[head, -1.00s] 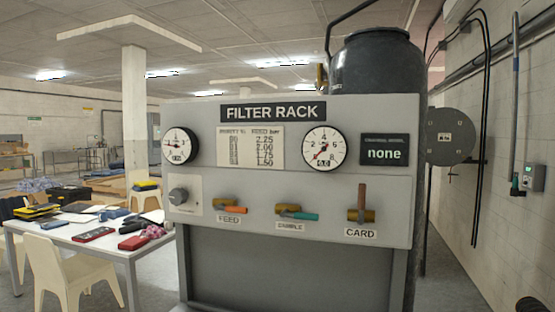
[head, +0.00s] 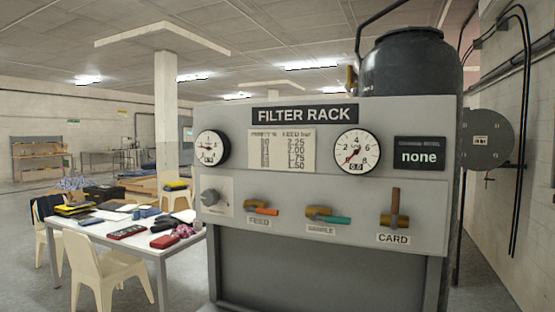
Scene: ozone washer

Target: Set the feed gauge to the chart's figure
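The filter rack panel (head: 330,125) stands ahead, right of centre. A left dial gauge (head: 212,148) has a small readout too blurred to read. The right dial gauge (head: 357,151) reads about 0.0, its needle pointing lower left. Between them, the chart (head: 281,150) lists feed bar figures 2.25, 2.00, 1.75 and 1.50; its left column is blurred. A dark display (head: 419,154) reads "none". Below are a grey knob (head: 210,197), a FEED valve with an orange handle (head: 262,208), a second valve with a teal handle (head: 328,215) and an upright CARD lever (head: 395,208). Neither gripper is in view.
A white table (head: 150,240) with folders and small items stands left of the rack, with a cream chair (head: 100,270) before it. A dark tank (head: 410,65) rises behind the rack. A wall with pipes is at right. Floor shows at lower left.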

